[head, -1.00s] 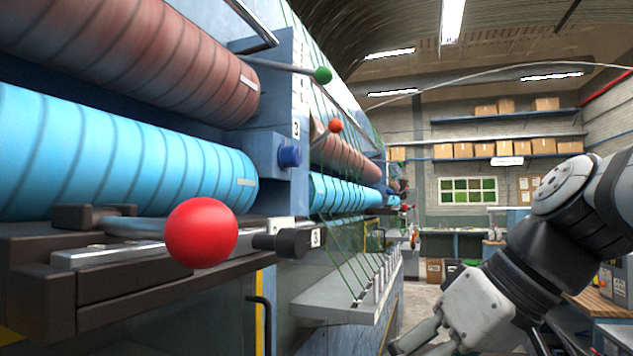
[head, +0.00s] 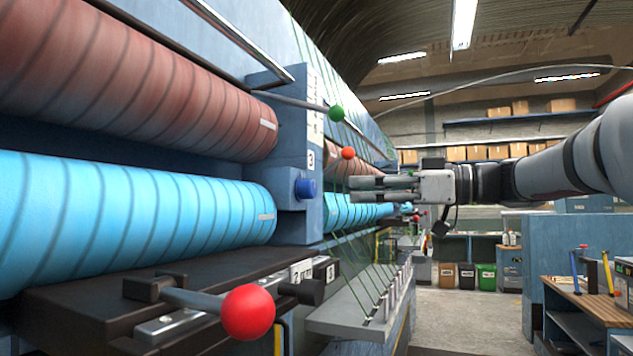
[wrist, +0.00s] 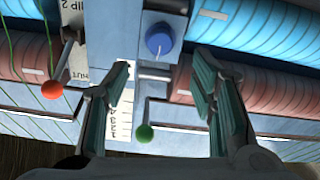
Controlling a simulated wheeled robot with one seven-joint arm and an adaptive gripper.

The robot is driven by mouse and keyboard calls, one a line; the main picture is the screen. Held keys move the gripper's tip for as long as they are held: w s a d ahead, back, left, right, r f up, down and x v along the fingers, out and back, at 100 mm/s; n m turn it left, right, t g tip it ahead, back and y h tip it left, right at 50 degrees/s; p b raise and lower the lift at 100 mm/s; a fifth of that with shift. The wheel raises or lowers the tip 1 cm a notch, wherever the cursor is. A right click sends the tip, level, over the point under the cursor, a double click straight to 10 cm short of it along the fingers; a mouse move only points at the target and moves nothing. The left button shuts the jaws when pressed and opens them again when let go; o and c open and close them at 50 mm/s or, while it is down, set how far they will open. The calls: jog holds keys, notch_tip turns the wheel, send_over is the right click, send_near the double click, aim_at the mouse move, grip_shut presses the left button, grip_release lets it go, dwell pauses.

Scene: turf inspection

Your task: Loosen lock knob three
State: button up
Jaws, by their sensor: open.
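The blue lock knob (head: 306,187) sits on a square blue block on the machine's post, below a label reading 3 (head: 311,160). It also shows in the wrist view as a round blue knob (wrist: 158,40), upside down, beyond my fingertips. My gripper (head: 354,189) is open and level, its fingers pointing left toward the post at about the knob's height. In the wrist view the two green-padded fingers (wrist: 163,72) stand apart with nothing between their pads. The knob appears ahead of the gap, not touched.
A rod with a green ball (head: 337,113) and one with an orange-red ball (head: 348,153) stick out near the gripper. Brown (head: 150,85) and cyan (head: 140,215) rollers flank the post. A red-ball lever (head: 248,312) stands in front below.

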aim_at(314, 189)
jog(key=p+x, duration=0.2)
jog(key=x, duration=0.8)
jog(key=shift+a+p, duration=0.15)
jog(key=shift+p, duration=0.2)
jog(key=shift+f, duration=0.1)
jog(key=c, duration=1.1)
